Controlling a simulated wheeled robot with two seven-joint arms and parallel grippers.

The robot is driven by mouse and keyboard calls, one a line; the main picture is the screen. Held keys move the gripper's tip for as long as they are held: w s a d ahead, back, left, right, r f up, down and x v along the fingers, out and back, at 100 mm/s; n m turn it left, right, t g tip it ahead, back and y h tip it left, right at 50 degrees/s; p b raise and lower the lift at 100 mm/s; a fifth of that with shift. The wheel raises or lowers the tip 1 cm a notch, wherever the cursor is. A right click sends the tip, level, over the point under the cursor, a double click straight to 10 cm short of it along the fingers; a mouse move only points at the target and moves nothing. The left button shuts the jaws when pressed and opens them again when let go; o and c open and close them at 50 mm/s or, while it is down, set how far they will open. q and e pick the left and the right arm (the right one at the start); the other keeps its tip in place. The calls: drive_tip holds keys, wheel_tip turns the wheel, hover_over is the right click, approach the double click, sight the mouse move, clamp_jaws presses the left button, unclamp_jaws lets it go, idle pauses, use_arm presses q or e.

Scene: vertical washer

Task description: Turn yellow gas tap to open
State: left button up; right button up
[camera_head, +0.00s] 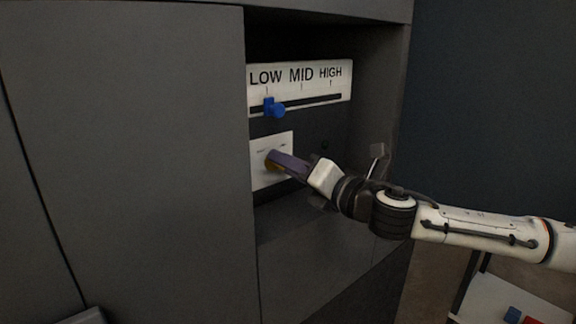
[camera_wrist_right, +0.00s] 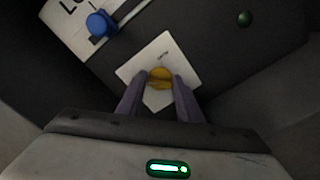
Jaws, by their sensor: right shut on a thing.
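The yellow gas tap (camera_wrist_right: 160,76) sits on a white plate (camera_wrist_right: 141,64) set in the recessed panel of the grey cabinet. In the head view only a bit of the tap (camera_head: 271,164) shows beside the fingers, on the plate (camera_head: 286,143). My right gripper (camera_wrist_right: 158,88) has its purple fingers on either side of the tap and is shut on it. In the head view the right gripper (camera_head: 281,163) reaches in from the right. The markings on the plate are too small to read. My left gripper is not in view.
Above the plate is a white LOW MID HIGH slider panel (camera_head: 336,76) with a blue knob (camera_head: 274,107) at LOW. The grey cabinet (camera_head: 130,150) fills the left. A small green round part (camera_wrist_right: 245,18) sits right of the plate in the wrist view. A white low table (camera_head: 500,300) stands lower right.

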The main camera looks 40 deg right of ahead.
drive_tip(key=m, duration=0.2)
drive_tip(key=m+b, duration=0.1)
drive_tip(key=m, duration=0.1)
drive_tip(key=shift+f+m, duration=0.2)
drive_tip(key=shift+m, duration=0.2)
drive_tip(key=m, duration=0.4)
drive_tip(key=shift+d+m, duration=0.1)
drive_tip(key=shift+m, duration=0.2)
drive_tip(key=m+p, duration=0.1)
drive_tip(key=m, duration=0.3)
drive_tip(key=shift+m, duration=0.3)
drive_tip(key=shift+f+m+p, duration=0.1)
drive_tip(key=shift+m+p, duration=0.55)
drive_tip(key=shift+m, duration=0.05)
drive_tip(key=shift+m+p, duration=0.4)
drive_tip(key=shift+m, duration=0.3)
drive_tip(key=shift+m+p, duration=0.3)
drive_tip(key=shift+m, duration=0.2)
drive_tip(key=shift+f, duration=0.1)
